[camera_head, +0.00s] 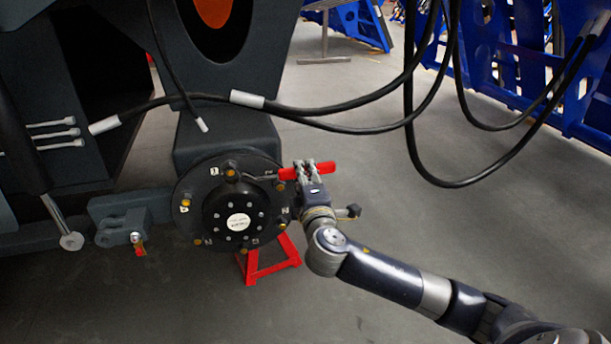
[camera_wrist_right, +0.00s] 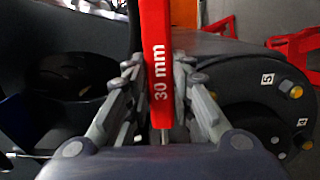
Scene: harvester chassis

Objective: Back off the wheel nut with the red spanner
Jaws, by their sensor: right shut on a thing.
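The red spanner (camera_head: 321,169) lies roughly level in the head view, its red handle passing through my right gripper (camera_head: 308,168). Its thinner grey end points left across the hub's upper face toward the top wheel nut (camera_head: 230,173); I cannot tell whether it is seated on it. In the right wrist view the spanner (camera_wrist_right: 158,60), marked "30 mm", stands between the fingers of my right gripper (camera_wrist_right: 162,100), which is shut on it. The dark round wheel hub (camera_head: 212,226) carries several yellowish nuts beside numbered labels. My left gripper is out of view.
A red stand (camera_head: 262,270) is below the hub. Black hoses (camera_head: 330,112) hang across the upper middle and right. The dark chassis (camera_head: 225,140) fills the left. Blue frames (camera_head: 560,75) stand at the back right. Floor at the right is open.

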